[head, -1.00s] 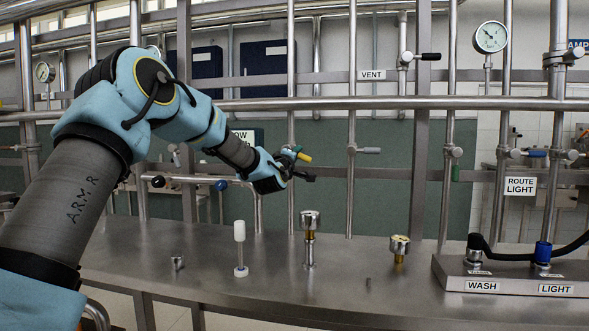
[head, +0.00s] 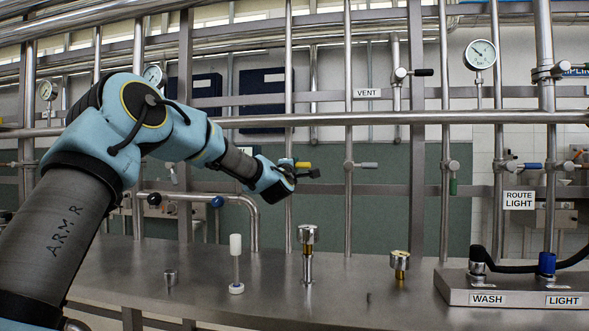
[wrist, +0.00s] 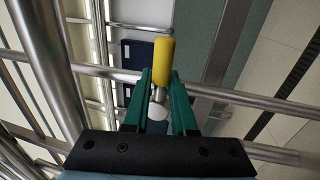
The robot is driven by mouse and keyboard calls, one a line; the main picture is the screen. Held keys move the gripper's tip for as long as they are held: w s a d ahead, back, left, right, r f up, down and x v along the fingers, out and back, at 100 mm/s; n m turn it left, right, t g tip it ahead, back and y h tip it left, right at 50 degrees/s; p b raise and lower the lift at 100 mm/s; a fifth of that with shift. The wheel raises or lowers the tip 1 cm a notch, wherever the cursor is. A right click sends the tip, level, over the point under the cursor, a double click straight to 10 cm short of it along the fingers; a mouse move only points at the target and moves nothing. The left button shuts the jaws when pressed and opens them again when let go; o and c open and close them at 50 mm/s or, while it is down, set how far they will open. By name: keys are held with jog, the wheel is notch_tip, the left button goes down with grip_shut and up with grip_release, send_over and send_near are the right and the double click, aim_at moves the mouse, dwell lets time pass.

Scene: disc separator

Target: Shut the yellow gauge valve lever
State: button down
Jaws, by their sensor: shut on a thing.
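The yellow valve lever (head: 303,165) sticks out to the right, about level, beside a thin upright pipe (head: 289,100) in the head view. In the wrist view the yellow lever handle (wrist: 163,60) stands straight ahead beyond the fingertips. My gripper (head: 290,167) is at the lever, in front of the pipe. Its two green fingers (wrist: 161,88) are close together in the wrist view, shut on the lever at the metal base of its yellow grip. The valve body is mostly hidden behind my gripper and fingers.
A grey-handled valve (head: 358,165) sits on the pipe to the right, below the VENT label (head: 367,93). A horizontal rail (head: 330,119) crosses above my gripper. Several fittings and a white-topped post (head: 236,255) stand on the steel bench (head: 200,300) below.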

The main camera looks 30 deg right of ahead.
jog(key=c, duration=0.7)
grip_release()
jog(key=shift+c, duration=0.2)
jog(key=b+v, duration=0.2)
jog(key=v, duration=0.9)
